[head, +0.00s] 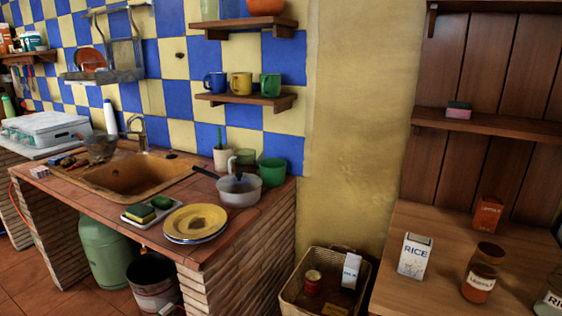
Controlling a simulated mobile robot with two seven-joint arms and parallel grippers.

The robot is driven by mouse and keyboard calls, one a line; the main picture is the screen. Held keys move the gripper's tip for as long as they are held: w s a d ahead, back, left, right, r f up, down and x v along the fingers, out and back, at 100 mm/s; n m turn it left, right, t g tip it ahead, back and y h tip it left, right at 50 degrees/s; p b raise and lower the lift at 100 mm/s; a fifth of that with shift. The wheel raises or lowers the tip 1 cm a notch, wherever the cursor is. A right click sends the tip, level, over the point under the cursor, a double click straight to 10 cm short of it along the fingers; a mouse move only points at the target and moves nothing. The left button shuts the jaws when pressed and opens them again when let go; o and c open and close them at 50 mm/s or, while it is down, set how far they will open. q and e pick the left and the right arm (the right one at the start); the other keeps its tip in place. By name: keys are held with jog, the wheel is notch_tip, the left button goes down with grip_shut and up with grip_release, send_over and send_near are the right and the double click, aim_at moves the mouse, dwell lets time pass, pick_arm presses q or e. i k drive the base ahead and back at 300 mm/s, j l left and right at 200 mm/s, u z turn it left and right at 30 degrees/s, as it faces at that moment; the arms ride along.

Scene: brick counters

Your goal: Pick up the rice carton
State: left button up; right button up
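The rice carton (413,260) is a white box with dark "RICE" lettering. It stands upright on the wooden counter (425,222) at the right, near the counter's left edge. Neither of my grippers is in view, and nothing is touching the carton.
A brown jar (480,277) and a red-brown box (487,216) stand right of the carton. A wicker basket (291,291) below left holds another white carton (350,271). A shelf (500,127) hangs above. The brick sink counter (240,221) is at left.

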aim_at(416, 253)
jog(key=z, duration=1.65)
jog(key=i+l+u, duration=0.15)
jog(key=u, duration=0.3)
jog(key=l+u, duration=0.45)
jog(key=i+j, duration=0.05)
jog(key=j, duration=0.05)
